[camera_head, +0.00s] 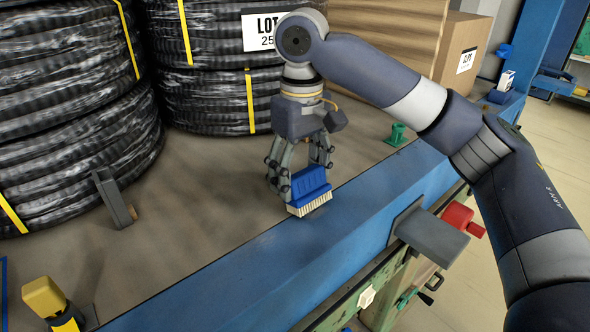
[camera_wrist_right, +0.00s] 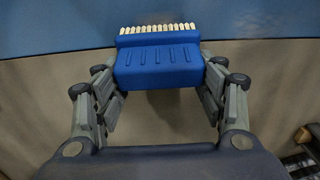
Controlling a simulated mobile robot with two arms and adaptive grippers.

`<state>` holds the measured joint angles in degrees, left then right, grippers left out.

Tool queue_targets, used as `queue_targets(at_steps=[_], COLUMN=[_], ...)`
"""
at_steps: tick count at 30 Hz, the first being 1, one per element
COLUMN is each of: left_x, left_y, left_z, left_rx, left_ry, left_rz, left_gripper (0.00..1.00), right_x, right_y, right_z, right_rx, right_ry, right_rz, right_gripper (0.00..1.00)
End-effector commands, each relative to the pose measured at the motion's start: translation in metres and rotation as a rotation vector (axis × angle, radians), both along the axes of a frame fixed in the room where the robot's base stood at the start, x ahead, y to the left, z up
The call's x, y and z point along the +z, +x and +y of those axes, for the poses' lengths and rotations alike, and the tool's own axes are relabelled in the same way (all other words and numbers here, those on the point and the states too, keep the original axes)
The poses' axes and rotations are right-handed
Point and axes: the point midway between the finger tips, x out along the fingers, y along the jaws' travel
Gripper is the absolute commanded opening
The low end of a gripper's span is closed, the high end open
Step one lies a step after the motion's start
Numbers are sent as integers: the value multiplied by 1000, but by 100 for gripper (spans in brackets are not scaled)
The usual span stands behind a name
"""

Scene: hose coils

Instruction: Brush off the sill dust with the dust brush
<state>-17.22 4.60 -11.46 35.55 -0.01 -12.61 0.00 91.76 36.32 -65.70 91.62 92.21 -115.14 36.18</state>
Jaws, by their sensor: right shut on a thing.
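The dust brush (camera_head: 309,189) has a blue body and pale bristles. My right gripper (camera_head: 300,180) is shut on it, and the bristles point down at the inner edge of the blue sill (camera_head: 335,225). In the right wrist view the brush (camera_wrist_right: 157,66) sits between the fingers of the right gripper (camera_wrist_right: 157,88), with its bristles over the blue sill (camera_wrist_right: 60,25). I cannot tell whether the bristles touch the sill. Faint dark smudges, perhaps dust, show on the sill to the left of the brush. My left gripper is not in view.
Black hose coils (camera_head: 70,120) with yellow bands stand at the left and back. A cardboard box (camera_head: 465,50) is at the back right. A green fitting (camera_head: 397,134) and a grey upright bracket (camera_head: 113,197) stand on the brown surface. A yellow-topped post (camera_head: 45,298) is at front left.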

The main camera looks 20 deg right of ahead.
Motion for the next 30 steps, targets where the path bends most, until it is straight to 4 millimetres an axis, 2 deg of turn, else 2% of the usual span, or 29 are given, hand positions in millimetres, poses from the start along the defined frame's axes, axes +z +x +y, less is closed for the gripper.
queue_targets(at_steps=[9, 30], left_x=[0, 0], left_y=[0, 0], left_z=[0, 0], left_rx=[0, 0], left_ry=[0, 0], left_rz=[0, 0], left_gripper=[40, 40], right_x=[2, 0], right_y=[-23, -24], right_z=[-9, -9], right_rx=[0, 0], right_ry=[0, 1], right_rz=[0, 0], right_gripper=[27, 27])
